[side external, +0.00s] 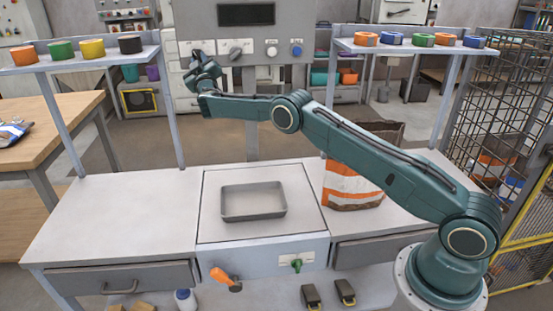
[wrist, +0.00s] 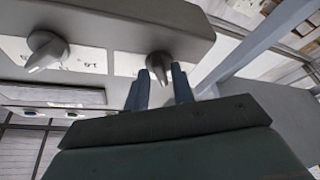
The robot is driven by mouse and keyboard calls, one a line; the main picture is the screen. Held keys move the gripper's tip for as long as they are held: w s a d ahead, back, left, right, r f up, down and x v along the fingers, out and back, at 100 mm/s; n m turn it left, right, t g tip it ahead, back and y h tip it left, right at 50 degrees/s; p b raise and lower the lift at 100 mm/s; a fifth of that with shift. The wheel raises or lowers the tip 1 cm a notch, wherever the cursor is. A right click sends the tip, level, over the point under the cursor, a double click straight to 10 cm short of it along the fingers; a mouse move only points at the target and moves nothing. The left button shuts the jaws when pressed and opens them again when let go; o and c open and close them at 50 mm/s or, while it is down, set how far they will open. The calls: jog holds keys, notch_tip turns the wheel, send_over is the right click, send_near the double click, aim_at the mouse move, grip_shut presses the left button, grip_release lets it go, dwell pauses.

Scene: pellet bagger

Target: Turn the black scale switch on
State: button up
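A dark switch knob (wrist: 159,62) on a pale label plate sits on the grey panel (side external: 246,70). In the wrist view its lower end shows between my gripper's two fingertips (wrist: 161,76). The fingers are apart with a gap visible around the knob; I cannot tell whether either touches it. In the side view my gripper (side external: 199,60) is up at the panel's left end and largely covers this knob. A lighter grey knob (wrist: 46,50) is beside it in the wrist view; it also shows on the panel in the side view (side external: 236,51).
Below are an empty metal tray (side external: 252,214), a striped bag (side external: 352,188) and a green switch (side external: 296,265).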

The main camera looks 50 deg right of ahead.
grip_shut()
jog(key=shift+m+h, duration=0.3)
jog(key=shift+m, duration=0.1)
jog(key=shift+w+a+m+g+h, duration=0.15)
jog(key=shift+m+g+h, duration=0.35)
jog(key=shift+m, duration=0.8)
jog(key=shift+m+h, duration=0.3)
jog(key=shift+m, duration=0.2)
jog(key=shift+o, duration=1.5)
grip_release()
jog(key=shift+s+a+f, duration=0.2)
jog(key=shift+s, duration=0.05)
